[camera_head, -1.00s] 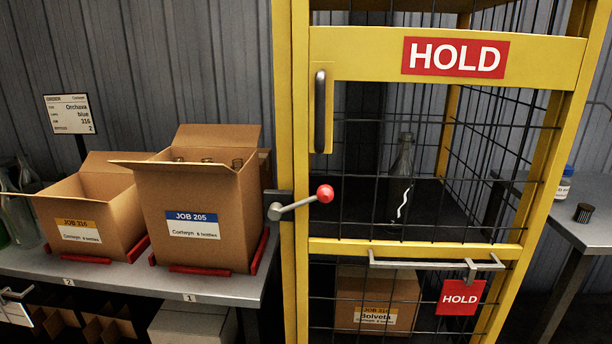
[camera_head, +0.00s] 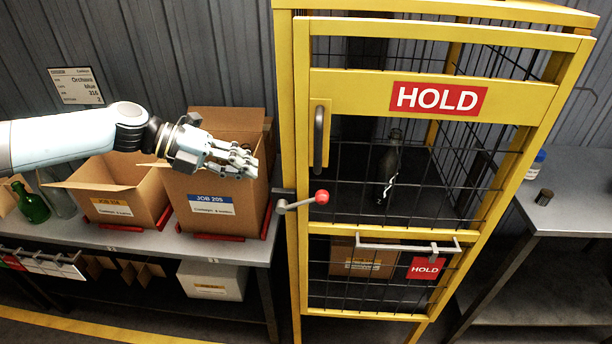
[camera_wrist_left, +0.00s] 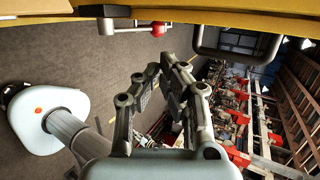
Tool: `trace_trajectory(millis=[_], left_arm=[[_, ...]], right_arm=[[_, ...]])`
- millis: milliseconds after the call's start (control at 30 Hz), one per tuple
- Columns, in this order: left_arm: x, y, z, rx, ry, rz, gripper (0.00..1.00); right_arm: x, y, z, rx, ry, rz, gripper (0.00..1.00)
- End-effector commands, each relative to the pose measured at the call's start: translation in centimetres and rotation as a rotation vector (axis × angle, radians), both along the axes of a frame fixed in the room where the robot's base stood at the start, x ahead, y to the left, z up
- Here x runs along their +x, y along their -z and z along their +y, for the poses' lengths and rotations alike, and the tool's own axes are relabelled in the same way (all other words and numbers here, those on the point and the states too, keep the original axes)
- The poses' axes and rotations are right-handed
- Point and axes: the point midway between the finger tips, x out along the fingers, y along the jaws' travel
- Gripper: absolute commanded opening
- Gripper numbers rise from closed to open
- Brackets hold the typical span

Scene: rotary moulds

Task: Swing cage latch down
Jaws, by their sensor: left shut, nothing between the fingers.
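The cage latch (camera_head: 300,202) is a grey lever with a red ball knob (camera_head: 321,197), mounted on the left post of the yellow cage (camera_head: 302,120). Its arm points right and slightly up, across the door's edge. My left gripper (camera_head: 252,163) is shut and empty, in front of the JOB 205 box and left of the latch, not touching it. In the left wrist view the gripper (camera_wrist_left: 172,68) shows below the red knob (camera_wrist_left: 158,29) and the dark door handle (camera_wrist_left: 240,45). My right gripper is out of view.
The JOB 205 box (camera_head: 215,215) and another open carton (camera_head: 105,185) stand on a grey shelf (camera_head: 165,243) left of the cage. A dark bottle (camera_head: 388,168) stands inside the closed cage. A side table (camera_head: 575,215) is at right.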

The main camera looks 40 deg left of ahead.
Motion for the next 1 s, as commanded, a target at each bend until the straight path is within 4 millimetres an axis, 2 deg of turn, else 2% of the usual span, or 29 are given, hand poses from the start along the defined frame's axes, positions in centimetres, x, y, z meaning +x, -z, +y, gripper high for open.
trace_trajectory(millis=[300, 600, 800, 1000], left_arm=[[3.5, 3.5, -3.6, -0.008, -0.004, -0.005, 0.0], [7.0, 6.1, -7.2, -0.006, -0.003, -0.002, 0.0], [8.0, 6.9, -8.3, -0.005, -0.003, 0.001, 0.0], [8.2, 6.9, -8.6, -0.004, -0.003, 0.001, 0.0]], right_arm=[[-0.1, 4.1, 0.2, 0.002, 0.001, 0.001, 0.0], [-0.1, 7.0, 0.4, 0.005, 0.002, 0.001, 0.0], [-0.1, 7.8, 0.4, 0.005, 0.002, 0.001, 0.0], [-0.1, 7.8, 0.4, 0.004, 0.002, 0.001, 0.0]])
